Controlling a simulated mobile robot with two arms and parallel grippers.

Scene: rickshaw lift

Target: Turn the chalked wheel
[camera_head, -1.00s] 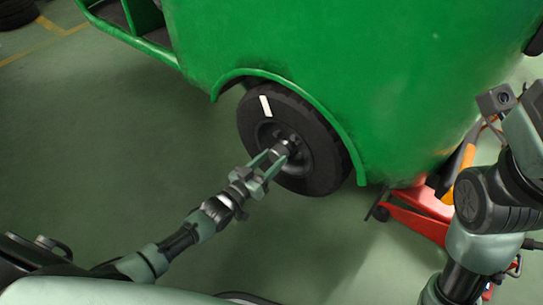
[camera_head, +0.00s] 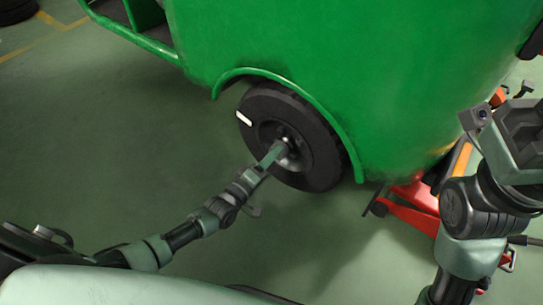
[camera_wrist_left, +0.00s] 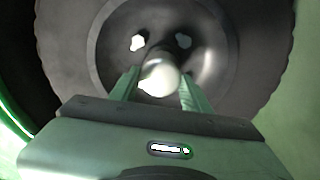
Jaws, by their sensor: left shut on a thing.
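The wheel (camera_head: 318,158) is a black tyre on a dark grey hub, under the arch of the green rickshaw body (camera_head: 300,50). A white chalk mark (camera_head: 244,118) sits on the tyre's upper left. My left gripper (camera_head: 281,148) reaches in from the left, with its fingertips at the hub centre. In the left wrist view its green fingers (camera_wrist_left: 158,88) are shut on the pale round hub cap (camera_wrist_left: 159,74), and the hub (camera_wrist_left: 205,45) surrounds them. My right arm shows at the right; its jaws (camera_head: 520,130) are not clear enough to read.
A red jack (camera_head: 412,208) with an orange part stands on the floor right of the wheel, close to my right arm. The green floor left of the wheel is clear. A dark tyre lies at the top left corner.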

